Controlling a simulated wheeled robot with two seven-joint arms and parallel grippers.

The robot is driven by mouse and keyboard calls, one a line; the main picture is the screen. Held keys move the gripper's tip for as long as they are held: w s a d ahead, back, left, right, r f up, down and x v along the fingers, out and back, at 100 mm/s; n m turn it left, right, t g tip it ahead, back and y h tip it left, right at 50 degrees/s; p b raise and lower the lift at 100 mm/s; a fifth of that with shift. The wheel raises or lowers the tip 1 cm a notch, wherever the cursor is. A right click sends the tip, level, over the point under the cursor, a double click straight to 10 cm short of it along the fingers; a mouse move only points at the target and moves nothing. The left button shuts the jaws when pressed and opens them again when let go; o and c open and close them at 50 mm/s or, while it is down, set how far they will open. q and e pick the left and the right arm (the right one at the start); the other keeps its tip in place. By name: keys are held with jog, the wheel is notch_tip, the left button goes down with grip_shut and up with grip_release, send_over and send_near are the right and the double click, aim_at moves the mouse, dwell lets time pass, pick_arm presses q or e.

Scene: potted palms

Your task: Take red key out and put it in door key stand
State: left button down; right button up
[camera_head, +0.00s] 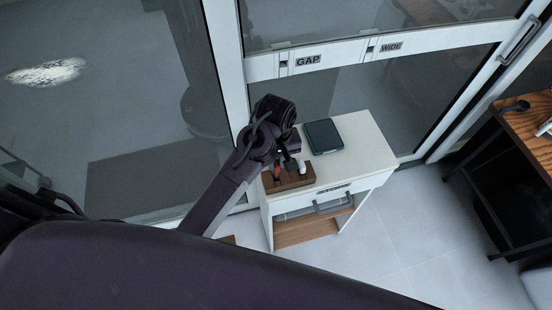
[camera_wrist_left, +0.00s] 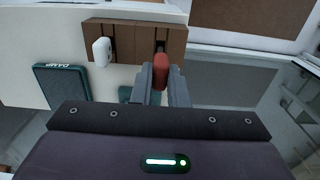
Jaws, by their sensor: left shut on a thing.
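The red key (camera_wrist_left: 161,72) is between the fingers of my left gripper (camera_wrist_left: 164,80), which is shut on it. In the head view, the red key (camera_head: 277,170) shows as a small red patch just under my left gripper (camera_head: 279,163). A brown wooden stand with slots (camera_wrist_left: 135,40) lies just beyond the fingertips; it also shows in the head view (camera_head: 291,181). The red key lines up with one dark slot; I cannot tell whether its lower end is in it. A white key (camera_wrist_left: 102,52) stands in another slot. My right gripper is not in view.
The stand is on a small white cabinet (camera_head: 365,150) with a grey-handled drawer. A dark flat box (camera_head: 323,136) lies behind the stand. Glass sliding doors with a white frame (camera_head: 345,58) rise close behind. A wooden table (camera_head: 530,120) stands at right.

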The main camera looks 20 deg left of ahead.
pick_arm(q)
jog(key=shift+f+b, duration=0.4)
jog(key=shift+f, duration=1.6)
jog(key=c, duration=1.3)
grip_release()
jog(key=shift+c, duration=0.2)
jog(key=shift+r, duration=0.15)
jog(key=shift+r, duration=0.3)
notch_tip(320, 180, up, 6)
jog(key=shift+f+b, duration=0.15)
jog(key=shift+b, duration=0.55)
jog(key=shift+r, duration=0.65)
